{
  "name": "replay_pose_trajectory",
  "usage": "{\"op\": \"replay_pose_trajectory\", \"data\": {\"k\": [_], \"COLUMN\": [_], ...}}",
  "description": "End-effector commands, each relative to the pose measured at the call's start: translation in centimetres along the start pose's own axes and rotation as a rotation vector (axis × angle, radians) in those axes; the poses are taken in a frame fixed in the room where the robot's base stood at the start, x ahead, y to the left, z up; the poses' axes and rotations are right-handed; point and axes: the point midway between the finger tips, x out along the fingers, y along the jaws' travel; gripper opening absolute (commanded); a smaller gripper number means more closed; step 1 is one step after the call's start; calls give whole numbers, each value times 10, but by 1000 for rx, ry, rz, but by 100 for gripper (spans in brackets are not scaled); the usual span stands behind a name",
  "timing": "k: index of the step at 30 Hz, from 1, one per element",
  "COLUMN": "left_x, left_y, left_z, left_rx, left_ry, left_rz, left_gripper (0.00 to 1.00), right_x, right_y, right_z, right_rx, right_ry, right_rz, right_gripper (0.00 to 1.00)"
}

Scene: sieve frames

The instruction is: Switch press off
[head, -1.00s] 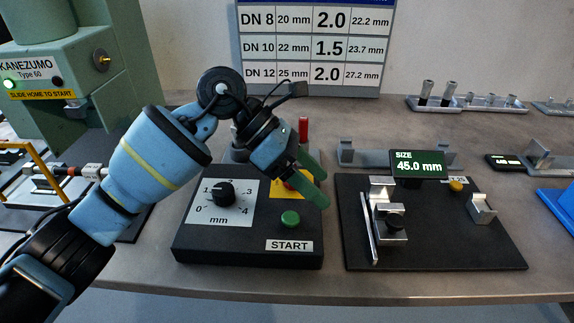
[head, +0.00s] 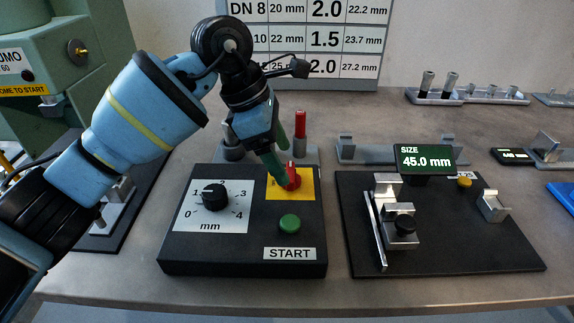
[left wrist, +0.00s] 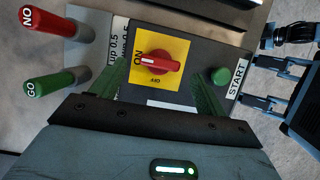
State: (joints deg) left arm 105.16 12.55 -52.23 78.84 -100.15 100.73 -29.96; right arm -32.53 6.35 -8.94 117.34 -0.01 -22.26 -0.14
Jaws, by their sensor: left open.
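The red rotary knob (head: 292,180) sits on a yellow plate (head: 304,186) on the dark control box (head: 245,251). In the left wrist view the knob (left wrist: 158,64) has a white mark on its left end, pointing at the word ON. The other label, below the knob, looks like OFF. My left gripper (head: 281,170) is at the knob, pointing down. In the left wrist view its green fingers (left wrist: 158,80) are open, one on each side of the knob, with gaps showing. Touch cannot be made out. My right gripper is not in view.
The box also has a green START button (head: 289,223) and a black mm dial (head: 214,195). A red NO post (left wrist: 45,24) and a green GO post (left wrist: 50,84) stand behind. A measuring fixture (head: 450,250) with a 45.0 mm display stands to the right.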

Motion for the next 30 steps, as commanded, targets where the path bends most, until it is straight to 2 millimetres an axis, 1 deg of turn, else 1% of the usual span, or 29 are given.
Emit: {"op": "replay_pose_trajectory", "data": {"k": [1, 3, 7, 11, 18, 20, 28, 29, 30], "left_x": [8, 18, 29, 34, 35, 35, 34, 34, 34], "left_y": [-1, -1, 0, 0, 0, 0, 0, 0, 0], "left_z": [0, 0, 0, 0, 0, 0, 0, 0, 0], "left_rx": [1, 1, 1, 1, 1, 1, 1, 1, 1], "left_ry": [0, 0, 0, 0, 0, 0, 0, 0, 0], "left_rz": [-2, -3, -1, 0, 0, 0, 0, 0, 0], "left_gripper": [75, 75, 75, 75, 75, 68, 33, 30, 30], "right_x": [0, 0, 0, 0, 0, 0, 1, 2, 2], "right_y": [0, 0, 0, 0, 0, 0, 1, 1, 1], "right_z": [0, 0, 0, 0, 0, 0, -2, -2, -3], "right_rx": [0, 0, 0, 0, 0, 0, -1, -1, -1], "right_ry": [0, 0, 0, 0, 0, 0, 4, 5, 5], "right_rz": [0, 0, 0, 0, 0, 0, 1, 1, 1], "right_gripper": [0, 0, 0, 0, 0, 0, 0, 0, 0]}}
